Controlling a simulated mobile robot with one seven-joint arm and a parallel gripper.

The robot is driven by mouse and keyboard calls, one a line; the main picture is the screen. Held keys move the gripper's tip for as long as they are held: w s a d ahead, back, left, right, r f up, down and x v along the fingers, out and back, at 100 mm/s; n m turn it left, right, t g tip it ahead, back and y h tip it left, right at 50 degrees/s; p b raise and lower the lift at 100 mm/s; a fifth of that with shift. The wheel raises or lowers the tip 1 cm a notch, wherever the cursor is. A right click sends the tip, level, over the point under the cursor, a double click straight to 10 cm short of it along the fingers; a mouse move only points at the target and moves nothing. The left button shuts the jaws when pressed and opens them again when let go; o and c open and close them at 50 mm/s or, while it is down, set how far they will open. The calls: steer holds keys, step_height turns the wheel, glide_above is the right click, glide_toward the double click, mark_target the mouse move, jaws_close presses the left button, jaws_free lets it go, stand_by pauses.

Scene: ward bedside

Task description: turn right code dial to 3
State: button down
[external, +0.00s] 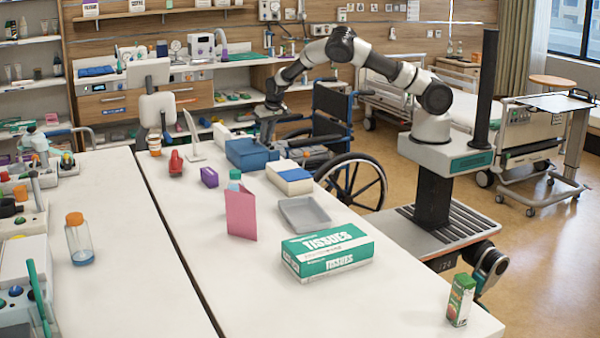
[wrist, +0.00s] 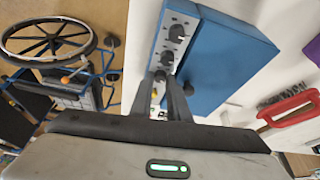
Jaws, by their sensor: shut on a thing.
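The code box is a blue box (wrist: 232,62) with a pale panel (wrist: 181,18) along one side. In the wrist view, two dark dials (wrist: 177,33) (wrist: 167,58) stand out on the panel in a row. My gripper (wrist: 165,77) is at the near end of this row, its two dark fingers closed around a dial there. The fingers hide most of that dial, and I cannot read its number. In the external view the blue box (external: 252,154) is on the white table, with my gripper (external: 268,132) at its far side.
A wheelchair (external: 350,180) stands beside the table near my arm. A white-and-blue box (external: 289,178), a purple box (external: 209,177), a grey tray (external: 304,214) and a tissue box (external: 328,252) are on the table. A red-handled object (wrist: 287,109) lies near the blue box.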

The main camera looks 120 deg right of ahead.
steer(key=shift+w+m+g, duration=0.15)
steer(key=shift+m+g, duration=0.55)
steer(key=shift+m, duration=1)
steer(key=c, duration=2)
jaws_free()
